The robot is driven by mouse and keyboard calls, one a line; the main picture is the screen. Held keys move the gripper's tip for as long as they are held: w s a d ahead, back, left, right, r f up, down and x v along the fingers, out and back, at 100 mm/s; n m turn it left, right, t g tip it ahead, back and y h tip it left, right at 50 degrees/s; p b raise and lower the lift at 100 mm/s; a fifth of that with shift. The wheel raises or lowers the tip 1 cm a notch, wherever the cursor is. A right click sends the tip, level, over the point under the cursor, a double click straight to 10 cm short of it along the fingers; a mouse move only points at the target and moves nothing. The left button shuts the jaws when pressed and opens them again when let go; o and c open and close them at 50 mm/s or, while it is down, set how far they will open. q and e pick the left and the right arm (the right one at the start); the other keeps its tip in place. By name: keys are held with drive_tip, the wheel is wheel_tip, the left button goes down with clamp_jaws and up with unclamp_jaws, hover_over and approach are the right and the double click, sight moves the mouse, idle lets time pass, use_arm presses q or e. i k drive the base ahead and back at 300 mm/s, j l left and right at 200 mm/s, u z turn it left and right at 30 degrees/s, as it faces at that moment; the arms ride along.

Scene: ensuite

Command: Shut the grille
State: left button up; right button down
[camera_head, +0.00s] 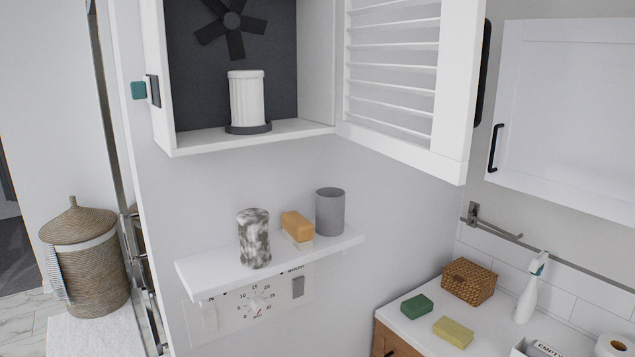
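The grille (392,62) is a white louvred door, standing open and swung out to the right of a white wall box (240,137). A dark strip (483,72), perhaps its handle, shows on the door's outer right edge. Inside the box, a dark fan (231,20) is on the dark back panel. A white ribbed cylinder (247,98) stands on a dark round base on the box floor. A black plate (154,91) and a teal piece (139,90) are at the box's left side. Neither of my grippers is in view.
A white shelf (200,277) below holds a marbled cup, an orange block and a grey cup. A white wall cabinet (570,110) with a black handle is at right. A counter (400,325) below carries a spray bottle (527,296), sponges and a wicker box (468,282).

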sight(463, 46)
drive_tip(key=i+l+u, duration=0.2)
drive_tip(key=l+u, duration=0.15)
drive_tip(key=l, duration=0.2)
drive_tip(key=i+l+u, duration=0.1)
drive_tip(key=l+u, duration=0.2)
drive_tip(key=l, duration=0.25)
drive_tip(key=i+l+u, duration=0.1)
drive_tip(key=l+u, duration=0.25)
drive_tip(key=l, duration=0.25)
drive_tip(key=k+l+u, duration=0.15)
drive_tip(key=l, duration=0.15)
drive_tip(key=k+l, duration=0.1)
drive_tip(key=k, duration=0.1)
